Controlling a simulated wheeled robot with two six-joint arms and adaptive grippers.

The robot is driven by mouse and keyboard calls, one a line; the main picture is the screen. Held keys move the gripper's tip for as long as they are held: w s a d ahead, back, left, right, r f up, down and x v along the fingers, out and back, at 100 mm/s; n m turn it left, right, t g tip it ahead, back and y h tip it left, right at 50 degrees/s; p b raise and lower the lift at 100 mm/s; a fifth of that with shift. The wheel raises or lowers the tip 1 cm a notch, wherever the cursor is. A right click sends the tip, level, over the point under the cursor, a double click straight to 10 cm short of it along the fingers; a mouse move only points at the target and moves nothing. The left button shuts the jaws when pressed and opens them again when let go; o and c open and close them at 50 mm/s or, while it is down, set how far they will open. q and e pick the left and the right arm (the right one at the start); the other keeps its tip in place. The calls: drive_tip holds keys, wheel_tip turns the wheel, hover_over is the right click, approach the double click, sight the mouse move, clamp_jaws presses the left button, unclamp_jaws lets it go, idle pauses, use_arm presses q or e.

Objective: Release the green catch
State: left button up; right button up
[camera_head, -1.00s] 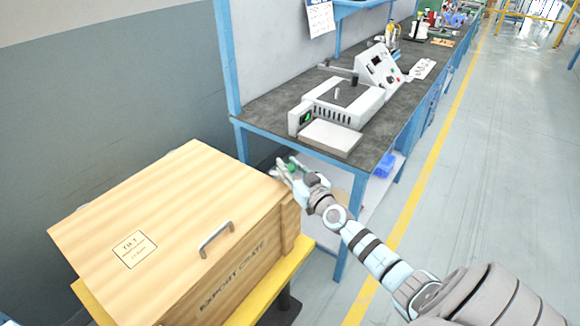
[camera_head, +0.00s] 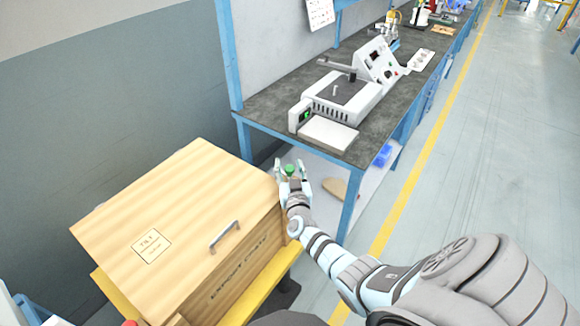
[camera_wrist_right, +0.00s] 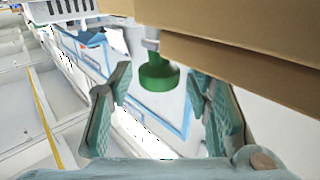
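The green catch (camera_head: 290,169) is a round green knob at the right end of the wooden export crate (camera_head: 165,215), near its far right corner. In the right wrist view the green catch (camera_wrist_right: 159,77) hangs on a short grey stem beside the crate's edge (camera_wrist_right: 230,55). My right gripper (camera_head: 291,166) is open, with one finger on each side of the knob in the head view. In the wrist view its fingers (camera_wrist_right: 160,105) are spread wide, with the knob between and beyond them; contact does not show. My left gripper is not in view.
The crate has a metal handle (camera_head: 224,236) on its front edge and stands on a yellow-edged stand (camera_head: 250,298). A blue-framed workbench (camera_head: 262,117) with a white instrument (camera_head: 342,97) stands just behind. Open floor (camera_head: 470,170) lies to the right.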

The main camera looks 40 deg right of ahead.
drive_tip(key=v, duration=1.2)
